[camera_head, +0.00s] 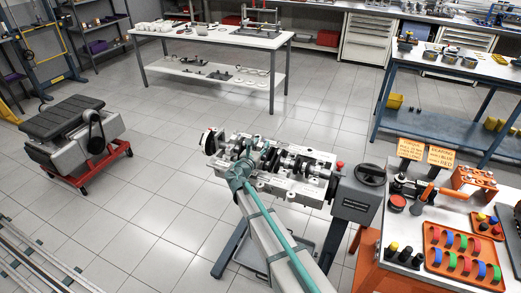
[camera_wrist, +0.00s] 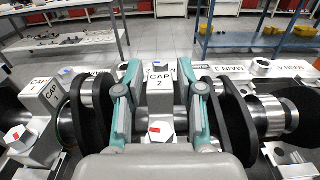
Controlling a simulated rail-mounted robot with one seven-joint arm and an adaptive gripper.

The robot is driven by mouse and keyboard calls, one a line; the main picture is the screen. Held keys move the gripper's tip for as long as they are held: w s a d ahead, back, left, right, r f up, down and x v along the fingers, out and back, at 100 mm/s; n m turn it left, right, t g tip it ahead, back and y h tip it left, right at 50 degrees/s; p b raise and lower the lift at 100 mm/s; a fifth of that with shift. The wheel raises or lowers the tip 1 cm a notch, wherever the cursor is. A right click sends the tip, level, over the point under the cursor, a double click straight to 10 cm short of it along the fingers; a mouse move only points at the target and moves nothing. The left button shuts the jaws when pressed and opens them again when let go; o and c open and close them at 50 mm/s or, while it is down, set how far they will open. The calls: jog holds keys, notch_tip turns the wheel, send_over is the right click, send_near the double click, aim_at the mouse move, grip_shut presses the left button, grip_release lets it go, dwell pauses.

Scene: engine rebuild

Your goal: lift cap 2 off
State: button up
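Cap 2 (camera_wrist: 160,77) is a pale grey block labelled "CAP 2", seated in the engine block between dark crank webs. A hex bolt head with a red mark (camera_wrist: 155,131) shows at its near side. My gripper (camera_wrist: 163,90) has its teal fingers on the left and right of cap 2, with narrow gaps visible between fingers and cap. The lower contact is hidden by the gripper body. In the head view my gripper (camera_head: 243,168) is down over the left part of the engine block (camera_head: 290,185), and cap 2 cannot be made out there.
Cap 1 (camera_wrist: 44,93) stands close left of my gripper, with its own red-marked bolt head. The crankshaft (camera_wrist: 265,115) runs to the right. A parts bench with an orange tray (camera_head: 462,253) stands at right.

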grip_shut()
jog(key=shift+r, duration=0.15)
dwell(0.4)
